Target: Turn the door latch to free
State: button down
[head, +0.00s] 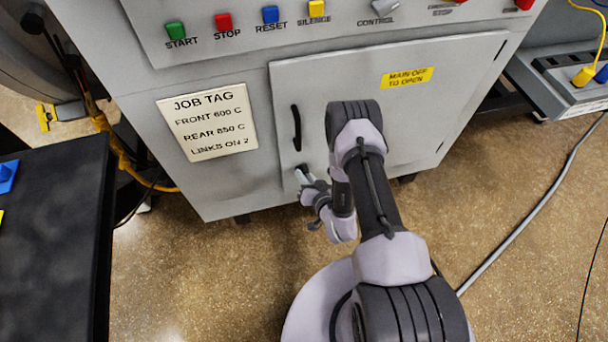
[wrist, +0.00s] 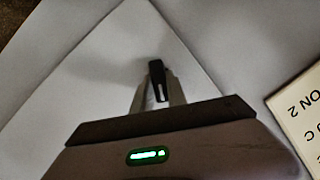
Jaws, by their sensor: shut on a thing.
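The grey cabinet door (head: 400,120) is closed in its frame. The small dark door latch (wrist: 157,76) shows in the wrist view between my fingertips. My gripper (wrist: 158,92) is shut on it. In the head view my gripper (head: 307,180) is at the door's lower left, below the black door handle (head: 296,128). There the gripper mostly hides the latch, so its angle is hard to tell. In the wrist view, the latch stands roughly upright in the picture.
A yellow label reading "MAIN OFF TO OPEN" (head: 407,77) is on the door. The job tag (head: 208,122) is left of it, with several coloured buttons above. A black table (head: 50,250) stands at the left. A grey cable (head: 530,212) crosses the floor at right.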

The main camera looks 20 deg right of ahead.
jog(key=m+y, duration=0.2)
jog(key=m, duration=0.1)
jog(key=shift+d+f+m+t, duration=0.1)
jog(key=shift+d+m+t, duration=0.05)
jog(key=shift+m+t, duration=0.25)
jog(key=m+t+y, duration=0.1)
jog(key=m+y, duration=0.1)
jog(key=m, duration=0.2)
jog(key=shift+f, duration=0.1)
jog(key=shift+w+t, duration=0.1)
jog(key=shift+t, duration=0.2)
jog(key=c, duration=1.3)
grip_release()
jog(key=shift+d+f+b, duration=0.1)
jog(key=shift+b, duration=0.25)
